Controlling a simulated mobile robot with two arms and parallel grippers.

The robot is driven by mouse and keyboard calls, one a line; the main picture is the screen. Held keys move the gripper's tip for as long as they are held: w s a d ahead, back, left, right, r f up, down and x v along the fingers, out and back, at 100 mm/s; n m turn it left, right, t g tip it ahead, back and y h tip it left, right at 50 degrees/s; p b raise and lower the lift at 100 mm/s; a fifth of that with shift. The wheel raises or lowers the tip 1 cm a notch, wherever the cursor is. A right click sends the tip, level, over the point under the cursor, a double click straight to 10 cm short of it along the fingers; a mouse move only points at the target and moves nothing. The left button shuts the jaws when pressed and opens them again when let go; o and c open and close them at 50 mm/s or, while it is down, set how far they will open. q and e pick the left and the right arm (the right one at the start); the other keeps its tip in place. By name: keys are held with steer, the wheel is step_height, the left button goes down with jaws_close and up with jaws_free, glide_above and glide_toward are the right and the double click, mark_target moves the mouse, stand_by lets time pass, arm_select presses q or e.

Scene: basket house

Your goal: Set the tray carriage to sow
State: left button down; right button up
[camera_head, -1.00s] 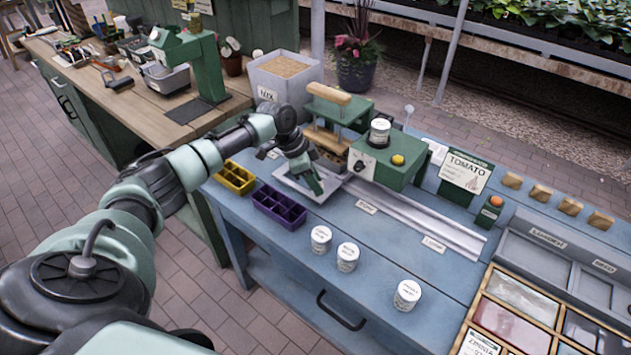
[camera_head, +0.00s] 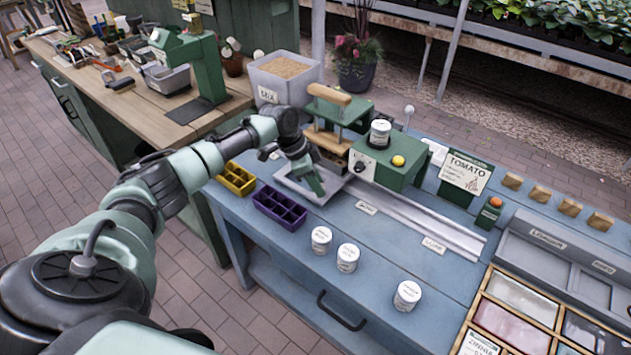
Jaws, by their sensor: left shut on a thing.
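The tray carriage (camera_head: 331,191) is a flat grey metal plate at the left end of a metal rail (camera_head: 425,219) on the blue bench. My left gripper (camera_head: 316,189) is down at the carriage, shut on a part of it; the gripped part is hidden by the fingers. Small white labels stand in front of the rail, one (camera_head: 366,208) near its middle and one (camera_head: 434,245) near its right end; their lettering is too small to read surely. A green machine (camera_head: 395,171) with a knob and yellow button stands behind the rail. My right gripper is not in view.
A yellow cell tray (camera_head: 235,180) and a purple cell tray (camera_head: 279,208) sit left of the carriage. Several white tins (camera_head: 347,257) stand along the bench front. A green press with a wooden handle (camera_head: 328,95) rises behind the carriage. The rail's right part is clear.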

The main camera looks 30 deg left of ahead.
arm_select(q)
steer(key=d+p, duration=0.2)
steer(key=d, duration=0.3)
steer(key=d+p, duration=0.2)
steer(key=d, duration=0.4)
steer(key=s+d+p, duration=0.1)
steer(key=d+p, duration=0.1)
steer(key=d, duration=0.4)
steer(key=shift+s+r+p, duration=0.1)
steer(key=shift+r+p, duration=0.1)
steer(key=shift+p, duration=0.1)
steer(key=shift+d+f, duration=0.1)
steer(key=shift+d, duration=0.75)
steer(key=c, duration=1.1)
jaws_free()
steer(key=shift+s, duration=0.1)
steer(key=b+v, duration=0.1)
steer(key=v, duration=0.6)
steer(key=shift+s+a+r, duration=0.1)
steer(key=shift+a+r, duration=0.1)
steer(key=shift+r, duration=0.1)
